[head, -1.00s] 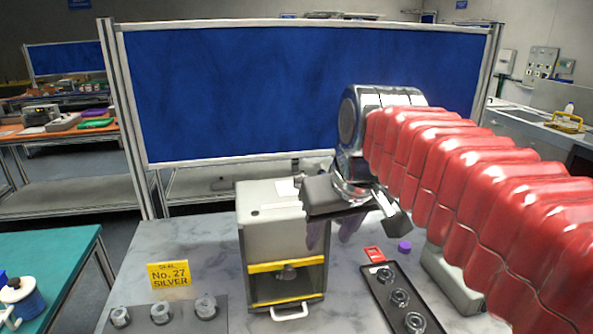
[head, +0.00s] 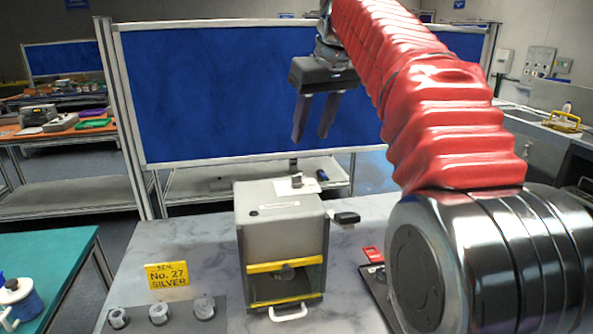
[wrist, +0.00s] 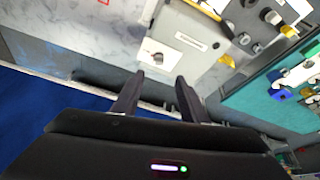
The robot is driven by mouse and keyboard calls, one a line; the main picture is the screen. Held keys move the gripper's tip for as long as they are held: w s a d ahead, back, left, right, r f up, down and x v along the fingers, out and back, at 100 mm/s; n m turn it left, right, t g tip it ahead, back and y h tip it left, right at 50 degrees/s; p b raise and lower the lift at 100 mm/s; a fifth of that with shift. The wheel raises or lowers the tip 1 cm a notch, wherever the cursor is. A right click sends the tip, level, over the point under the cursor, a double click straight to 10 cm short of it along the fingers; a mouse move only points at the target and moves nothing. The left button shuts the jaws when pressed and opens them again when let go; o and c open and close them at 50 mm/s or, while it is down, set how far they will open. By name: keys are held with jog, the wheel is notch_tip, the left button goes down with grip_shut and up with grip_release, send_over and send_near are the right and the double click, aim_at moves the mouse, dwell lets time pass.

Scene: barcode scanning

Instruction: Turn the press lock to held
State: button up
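The press (head: 283,232) is a grey box with yellow-edged front opening and a white handle at its foot. A small knob (head: 297,181) stands on a white plate at the back of its top; it also shows in the wrist view (wrist: 157,57). A dark-ended lever (head: 345,217) sticks out of the press's right side. I cannot tell which of these is the lock, and no lock marking is readable. My gripper (head: 312,137) is raised above and behind the press, fingers apart and pointing down, empty. In the wrist view my gripper's fingertips (wrist: 158,78) are clear of the knob.
A yellow card reading No. 27 SILVER (head: 168,275) stands left of the press, behind a grey holder (head: 182,321) with several metal pieces. A red item (head: 373,254) lies to the right, near a dark tray mostly hidden by my arm. A blue panel (head: 230,90) stands behind the table.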

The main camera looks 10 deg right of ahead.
aim_at(297, 175)
jog(key=shift+w+d+r, duration=0.1)
jog(key=shift+w+r, duration=0.1)
jog(key=shift+w, duration=0.25)
jog(key=shift+f, duration=0.1)
jog(key=x, duration=1.3)
jog(key=shift+f, duration=0.3)
grip_shut()
